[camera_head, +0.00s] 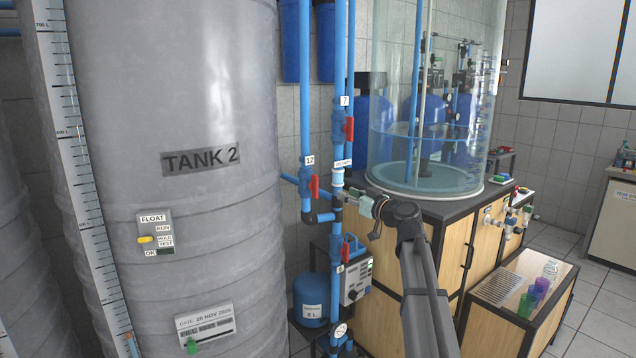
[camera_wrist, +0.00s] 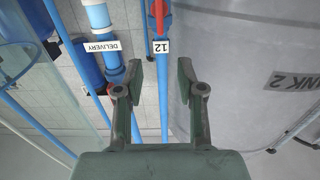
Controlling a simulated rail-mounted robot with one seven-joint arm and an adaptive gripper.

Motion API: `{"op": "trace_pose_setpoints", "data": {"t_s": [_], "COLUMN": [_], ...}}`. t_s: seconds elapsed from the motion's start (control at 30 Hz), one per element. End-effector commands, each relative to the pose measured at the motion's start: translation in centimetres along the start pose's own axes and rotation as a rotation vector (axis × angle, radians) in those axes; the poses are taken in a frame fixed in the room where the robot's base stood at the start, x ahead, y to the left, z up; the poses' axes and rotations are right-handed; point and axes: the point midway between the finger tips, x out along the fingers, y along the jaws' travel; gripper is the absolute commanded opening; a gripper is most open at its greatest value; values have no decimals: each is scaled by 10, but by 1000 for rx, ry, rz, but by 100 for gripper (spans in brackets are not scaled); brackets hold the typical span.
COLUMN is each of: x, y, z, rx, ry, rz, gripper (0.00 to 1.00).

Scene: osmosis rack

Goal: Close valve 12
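Valve 12 sits on a blue vertical pipe right of Tank 2, with its white "12" tag (camera_head: 309,160) above its red handle (camera_head: 314,188). The handle lies roughly along the pipe. In the wrist view the picture is inverted: the red handle (camera_wrist: 159,14) is at the top edge, partly cut off, and the "12" tag (camera_wrist: 161,46) is below it. My gripper (camera_head: 362,203) is to the right of the valve in the head view. In the wrist view my gripper (camera_wrist: 160,76) is open and empty, its fingers on either side of the pipe's line; I see no contact with the handle.
The delivery pipe (camera_head: 337,183) runs close beside valve 12, with red-handled valve 7 (camera_head: 349,129) above and another red valve (camera_head: 345,252) below. Tank 2 (camera_head: 200,90) stands close at the left. A clear water cylinder (camera_head: 440,150) stands on the cabinet at right.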

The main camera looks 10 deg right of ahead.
Motion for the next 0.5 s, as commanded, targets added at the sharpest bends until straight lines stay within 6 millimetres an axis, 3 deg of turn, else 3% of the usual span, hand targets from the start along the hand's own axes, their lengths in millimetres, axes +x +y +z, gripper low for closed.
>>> {"op": "trace_pose_setpoints", "data": {"t_s": [0.23,0.5], "x": [24,76], "y": [1,1], "z": [-2,-2], "rx": [-13,-11], "ry": [-3,-4], "rz": [-1,-3], "gripper": [39,39]}}
